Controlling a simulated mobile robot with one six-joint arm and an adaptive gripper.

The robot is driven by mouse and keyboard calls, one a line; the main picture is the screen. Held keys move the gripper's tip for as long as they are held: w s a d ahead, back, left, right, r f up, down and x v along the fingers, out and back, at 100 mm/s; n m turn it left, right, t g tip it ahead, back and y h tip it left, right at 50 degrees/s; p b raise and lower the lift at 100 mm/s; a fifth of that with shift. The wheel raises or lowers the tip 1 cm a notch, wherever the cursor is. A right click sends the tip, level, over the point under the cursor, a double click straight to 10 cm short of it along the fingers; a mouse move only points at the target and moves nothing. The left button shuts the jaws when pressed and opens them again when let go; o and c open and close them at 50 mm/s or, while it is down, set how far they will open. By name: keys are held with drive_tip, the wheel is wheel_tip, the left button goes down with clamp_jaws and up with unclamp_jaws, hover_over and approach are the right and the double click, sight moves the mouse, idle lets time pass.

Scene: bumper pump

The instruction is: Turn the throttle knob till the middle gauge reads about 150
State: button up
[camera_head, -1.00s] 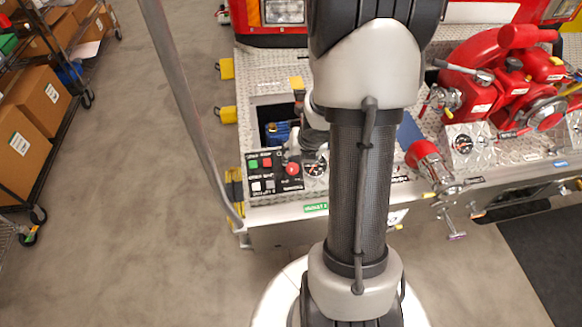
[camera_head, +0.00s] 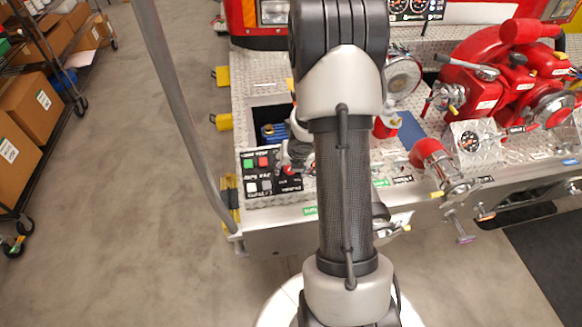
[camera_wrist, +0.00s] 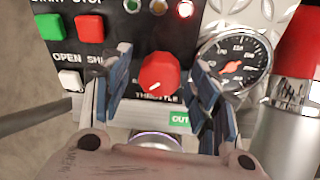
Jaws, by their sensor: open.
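The red throttle knob (camera_wrist: 158,72) sits on the black control panel (camera_wrist: 124,104), with a pale mark at its lower left. My gripper (camera_wrist: 160,62) is open, one finger on each side of the knob, with gaps showing. In the head view my gripper (camera_head: 297,158) is over the panel's right part and partly hides it. A round dial (camera_wrist: 236,62) with an orange needle is right of the knob; its reading is too blurred to tell. A black gauge panel (camera_head: 418,8) shows dials at the top edge, cut off. I cannot tell which dial is the middle gauge.
Green (camera_wrist: 50,27) and red (camera_wrist: 89,28) buttons and a white switch (camera_wrist: 70,79) lie left of the knob. A red-and-chrome fitting (camera_wrist: 296,72) stands close on the right. Red pump pipework (camera_head: 500,85) fills the bumper's right side. A grey pole (camera_head: 180,110) stands left.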

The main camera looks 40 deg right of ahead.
drive_tip(key=c, duration=1.1)
drive_tip(key=shift+o, duration=0.2)
